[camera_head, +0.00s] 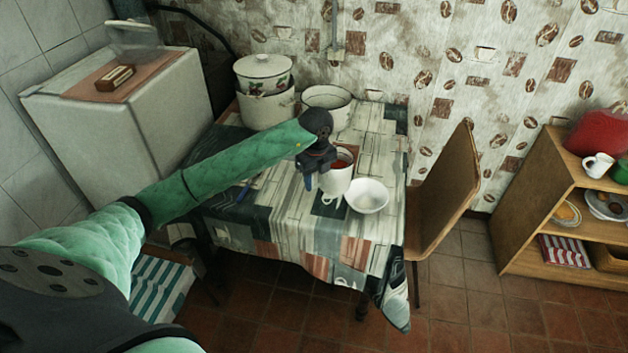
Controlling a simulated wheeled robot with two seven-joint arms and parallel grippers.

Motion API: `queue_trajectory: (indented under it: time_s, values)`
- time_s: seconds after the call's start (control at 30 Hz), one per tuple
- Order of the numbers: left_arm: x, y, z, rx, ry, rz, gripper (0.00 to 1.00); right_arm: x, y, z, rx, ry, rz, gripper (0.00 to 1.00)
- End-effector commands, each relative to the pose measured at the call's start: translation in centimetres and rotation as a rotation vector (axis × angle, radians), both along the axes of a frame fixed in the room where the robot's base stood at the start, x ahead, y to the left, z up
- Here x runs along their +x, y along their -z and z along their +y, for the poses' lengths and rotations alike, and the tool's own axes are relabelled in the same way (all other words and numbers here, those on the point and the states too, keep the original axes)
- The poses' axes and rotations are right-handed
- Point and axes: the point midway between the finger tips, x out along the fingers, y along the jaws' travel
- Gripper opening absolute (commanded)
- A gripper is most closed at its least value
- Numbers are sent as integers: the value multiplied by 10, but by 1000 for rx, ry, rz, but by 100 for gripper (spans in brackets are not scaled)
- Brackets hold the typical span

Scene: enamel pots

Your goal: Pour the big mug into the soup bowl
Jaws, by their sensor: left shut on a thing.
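The big mug (340,178) is white with a red-brown content showing inside its rim. It looks upright over the table, just left of the soup bowl. The soup bowl (368,196) is white and stands on the tablecloth; its inside looks empty. My left gripper (322,167) is at the mug's left side and shut on it. The fingers partly hide the mug's left rim. I cannot tell whether the mug's base touches the cloth. My right gripper is not in view.
The table (290,228) has a patterned cloth. A lidded enamel pot (264,75) on another pot and a wide white pot (328,98) stand at the back. A chair (445,190) stands close on the right. A shelf (535,200) is farther right.

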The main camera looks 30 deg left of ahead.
Motion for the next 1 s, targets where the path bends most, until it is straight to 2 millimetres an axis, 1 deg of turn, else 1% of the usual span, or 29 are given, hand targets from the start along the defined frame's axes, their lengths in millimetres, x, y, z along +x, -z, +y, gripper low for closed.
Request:
queue_trajectory:
  time_s: [0.03, 1.0]
  values:
    - [1, -3, -2, 0, 47, -3, 0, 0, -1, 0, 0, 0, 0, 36]
    - [1, -29, -38, -1, 1147, -18, 0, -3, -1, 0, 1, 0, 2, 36]
